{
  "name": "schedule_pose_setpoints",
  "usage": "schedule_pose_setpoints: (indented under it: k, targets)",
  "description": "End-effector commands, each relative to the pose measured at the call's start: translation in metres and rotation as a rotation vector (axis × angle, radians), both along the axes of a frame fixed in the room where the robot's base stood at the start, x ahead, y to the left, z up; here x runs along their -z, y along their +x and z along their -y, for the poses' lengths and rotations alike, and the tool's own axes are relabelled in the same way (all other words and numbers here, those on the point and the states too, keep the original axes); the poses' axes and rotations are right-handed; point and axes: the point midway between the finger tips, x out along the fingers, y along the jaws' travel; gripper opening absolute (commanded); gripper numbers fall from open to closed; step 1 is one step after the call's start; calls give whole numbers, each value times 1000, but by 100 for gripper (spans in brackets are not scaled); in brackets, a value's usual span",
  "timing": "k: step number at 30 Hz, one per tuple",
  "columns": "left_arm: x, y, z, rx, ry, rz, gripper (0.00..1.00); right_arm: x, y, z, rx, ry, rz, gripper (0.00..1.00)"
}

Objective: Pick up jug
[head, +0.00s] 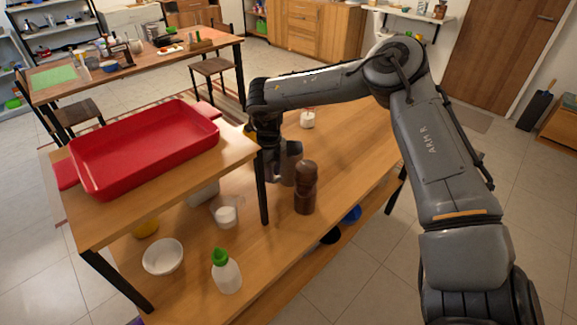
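My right arm reaches in from the right, and its gripper (273,165) points down over the wooden table, beside the shelf's edge. Its fingertips are dark and partly hidden, so I cannot tell whether they are open or shut. A grey-brown, cylinder-like thing (291,164), possibly the jug, stands right at the gripper; I cannot tell whether they touch. A clear vessel with white contents (226,214) stands further left, partly under the shelf; it could also be a jug. My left gripper is not in view.
A dark brown grinder (305,188) stands just right of the gripper. A red tray (150,145) sits on the raised shelf (100,222). A white bowl (162,257), a green-capped bottle (226,271) and a small jar (307,118) stand on the table. The table's right part is clear.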

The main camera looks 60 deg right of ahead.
Motion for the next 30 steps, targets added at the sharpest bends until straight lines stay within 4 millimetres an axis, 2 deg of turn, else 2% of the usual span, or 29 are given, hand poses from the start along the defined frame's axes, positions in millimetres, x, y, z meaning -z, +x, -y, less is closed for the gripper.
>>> schedule_pose_setpoints:
  k: [4,10,11,30]
  targets:
    - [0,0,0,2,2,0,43,0,0,0,0,0,0,32]
    - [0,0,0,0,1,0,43,0,0,0,0,0,0,2]
    - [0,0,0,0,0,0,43,0,0,0,0,0,0,0]
    - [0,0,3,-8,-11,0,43,0,0,0,1,0,-1,0]
